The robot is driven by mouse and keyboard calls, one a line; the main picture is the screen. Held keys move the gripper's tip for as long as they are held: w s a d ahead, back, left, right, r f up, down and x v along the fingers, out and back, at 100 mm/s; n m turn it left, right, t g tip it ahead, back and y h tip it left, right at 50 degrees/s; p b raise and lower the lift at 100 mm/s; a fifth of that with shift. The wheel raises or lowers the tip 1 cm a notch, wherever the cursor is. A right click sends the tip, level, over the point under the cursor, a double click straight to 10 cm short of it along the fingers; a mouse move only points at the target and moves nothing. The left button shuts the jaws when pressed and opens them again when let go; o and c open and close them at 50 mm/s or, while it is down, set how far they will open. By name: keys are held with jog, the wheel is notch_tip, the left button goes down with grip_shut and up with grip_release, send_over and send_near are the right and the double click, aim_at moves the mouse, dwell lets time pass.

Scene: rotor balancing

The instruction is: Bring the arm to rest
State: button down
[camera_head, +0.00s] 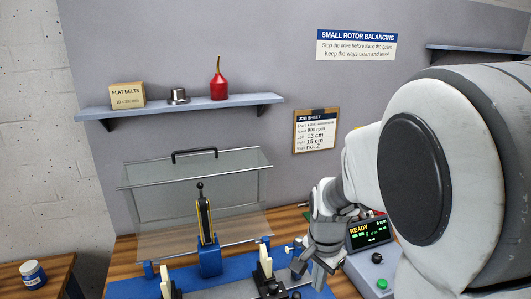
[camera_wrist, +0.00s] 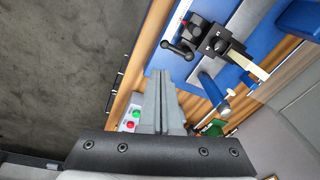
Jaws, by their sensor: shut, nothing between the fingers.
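My arm reaches in from the right of the head view, its large pale links covering much of that side. My gripper (camera_head: 318,268) is above the right part of the blue balancing machine (camera_head: 210,262), left of the control box. In the wrist view my gripper (camera_wrist: 160,76) has its two grey fingers together, with nothing between them. They point toward the wooden bench edge and the blue machine bed (camera_wrist: 187,62). A black clamp with a lever (camera_wrist: 215,42) lies beyond the fingertips, to the right. I cannot tell the height of the fingertips above the bench.
A control box (camera_head: 367,233) reading READY stands right of my gripper, with a green button (camera_head: 382,284). A clear guard (camera_head: 160,195) with a black handle stands behind the machine. A shelf (camera_head: 180,106) holds a red oil can (camera_head: 218,88). Open floor (camera_wrist: 65,70) lies left in the wrist view.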

jog(key=s+d+r+n+t, duration=0.2)
jog(key=s+r+n+t, duration=0.2)
jog(key=s+r+n, duration=0.6)
jog(key=s+r, duration=0.4)
jog(key=s, duration=0.2)
dwell(1.1)
